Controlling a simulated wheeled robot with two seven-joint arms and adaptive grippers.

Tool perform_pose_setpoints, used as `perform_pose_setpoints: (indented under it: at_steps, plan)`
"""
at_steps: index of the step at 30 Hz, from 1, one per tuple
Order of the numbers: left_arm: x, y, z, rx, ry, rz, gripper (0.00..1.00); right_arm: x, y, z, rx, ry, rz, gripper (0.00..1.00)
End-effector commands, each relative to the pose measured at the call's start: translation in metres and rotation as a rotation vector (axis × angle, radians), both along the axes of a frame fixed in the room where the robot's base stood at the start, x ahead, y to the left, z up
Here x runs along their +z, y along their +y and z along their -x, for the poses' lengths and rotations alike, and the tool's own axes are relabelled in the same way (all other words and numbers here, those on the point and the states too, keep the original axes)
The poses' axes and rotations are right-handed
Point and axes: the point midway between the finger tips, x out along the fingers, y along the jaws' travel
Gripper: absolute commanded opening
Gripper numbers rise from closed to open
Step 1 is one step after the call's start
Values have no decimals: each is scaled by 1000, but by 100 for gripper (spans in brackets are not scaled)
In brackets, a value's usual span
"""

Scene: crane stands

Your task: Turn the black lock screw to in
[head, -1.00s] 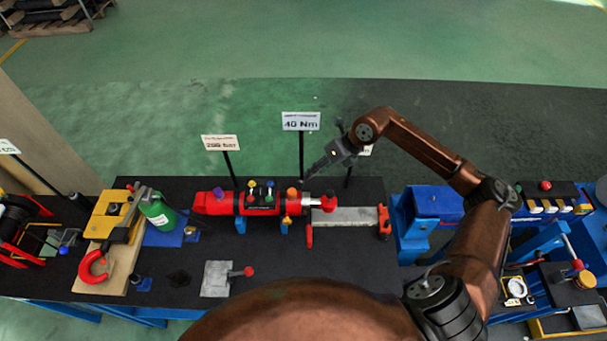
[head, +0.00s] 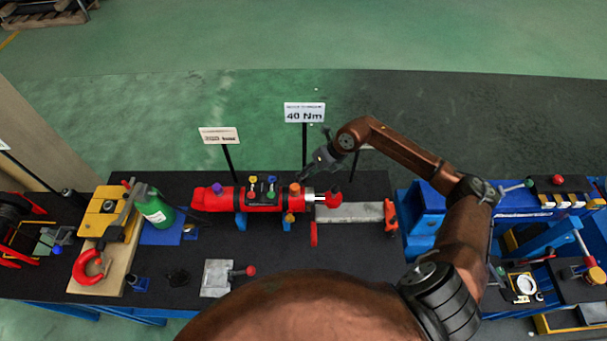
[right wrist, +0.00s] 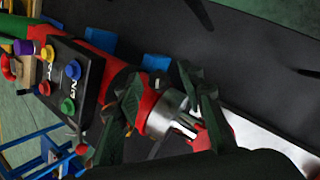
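A red cylindrical tool (head: 222,200) lies across the black bench, with a black panel (head: 263,195) of coloured knobs and an orange knob (head: 295,187) near its right end. Its silver collar (right wrist: 168,115) and red tip (right wrist: 205,137) show in the right wrist view. My right gripper (head: 304,176) is just behind the tool's right end. In the right wrist view its dark fingers (right wrist: 158,86) are spread, with part of the red body and collar between them; I cannot tell whether they touch. I cannot make out the black lock screw. My left gripper is not in view.
A 40 Nm sign (head: 304,112) on a post stands close behind my right gripper, with another sign (head: 218,135) to its left. A grey plate (head: 217,276) lies in front.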

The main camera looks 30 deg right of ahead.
Motion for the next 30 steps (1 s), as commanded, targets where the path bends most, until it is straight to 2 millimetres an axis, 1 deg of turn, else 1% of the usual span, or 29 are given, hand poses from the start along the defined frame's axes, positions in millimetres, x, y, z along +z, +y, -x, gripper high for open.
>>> perform_pose_setpoints:
  at_steps: [4,11,26,30]
  plan:
    - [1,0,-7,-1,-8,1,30,-5,3,-3,1,-2,0,36]
    - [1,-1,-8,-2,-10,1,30,-5,4,-3,3,-1,0,35]
    - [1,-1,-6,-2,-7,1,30,-5,5,-4,4,-1,0,1]
    - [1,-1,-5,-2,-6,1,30,-5,4,-4,3,-1,1,0]
